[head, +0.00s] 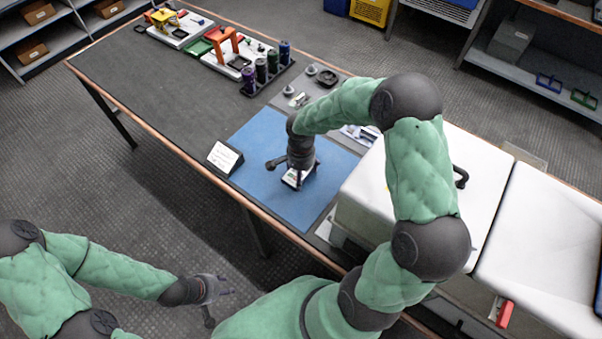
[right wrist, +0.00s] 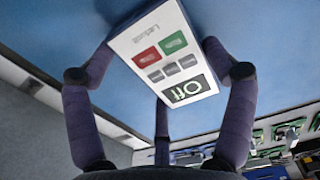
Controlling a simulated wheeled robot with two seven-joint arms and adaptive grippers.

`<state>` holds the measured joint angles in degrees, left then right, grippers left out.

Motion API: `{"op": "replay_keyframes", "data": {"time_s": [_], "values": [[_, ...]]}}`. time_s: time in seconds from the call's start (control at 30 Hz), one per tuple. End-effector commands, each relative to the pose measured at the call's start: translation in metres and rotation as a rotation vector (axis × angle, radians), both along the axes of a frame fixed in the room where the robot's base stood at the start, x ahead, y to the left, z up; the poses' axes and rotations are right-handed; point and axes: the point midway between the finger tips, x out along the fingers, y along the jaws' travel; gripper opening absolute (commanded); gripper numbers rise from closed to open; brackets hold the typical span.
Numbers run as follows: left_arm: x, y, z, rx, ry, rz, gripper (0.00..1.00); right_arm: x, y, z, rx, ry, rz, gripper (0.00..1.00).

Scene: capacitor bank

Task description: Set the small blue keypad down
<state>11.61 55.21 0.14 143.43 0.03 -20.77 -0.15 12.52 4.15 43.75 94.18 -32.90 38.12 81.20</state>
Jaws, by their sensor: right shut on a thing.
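The keypad (right wrist: 165,55) has a pale face with a red button, a green button, several small grey buttons and a display reading "Off". No blue shows on its face. My right gripper (right wrist: 162,75) is shut on it, with fingers at both sides and a third finger below it in the right wrist view. In the head view the right gripper (head: 298,175) points down over the blue mat (head: 258,145), and the keypad (head: 293,181) shows partly under it. I cannot tell whether it touches the mat. My left gripper (head: 215,294) is open and empty, low over the floor.
A small sign (head: 225,157) stands at the mat's left edge. Dark cylinders (head: 262,70) stand in a rack farther back. A white cabinet (head: 375,192) stands right of the mat. The mat's front and left parts are clear.

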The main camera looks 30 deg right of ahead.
Motion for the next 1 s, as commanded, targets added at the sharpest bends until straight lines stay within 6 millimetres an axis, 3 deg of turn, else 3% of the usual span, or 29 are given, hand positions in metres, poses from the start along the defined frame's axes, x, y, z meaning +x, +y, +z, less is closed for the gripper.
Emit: {"op": "replay_keyframes", "data": {"time_s": [0.07,0.1,0.13,0.63,0.77,1.0], "values": [[0.000,0.000,-0.004,0.000,0.000,0.000,0.40,0.000,0.000,-0.004,0.000,0.000,0.000,0.31],[0.000,0.000,-0.003,0.000,0.000,0.000,0.40,0.000,0.000,-0.004,0.000,0.001,0.001,0.90],[0.000,0.000,-0.003,0.000,0.000,0.000,0.40,0.000,0.000,-0.003,0.001,0.001,0.001,0.98],[0.000,0.000,0.002,0.000,0.000,0.000,0.40,0.000,0.000,0.002,0.001,0.001,0.001,1.00],[0.000,0.000,0.010,0.000,0.000,0.000,0.40,0.000,0.000,0.021,0.000,-0.002,0.002,1.00],[0.000,0.000,0.030,0.000,0.000,0.000,0.40,0.001,0.000,0.071,0.000,-0.003,0.000,1.00]]}}
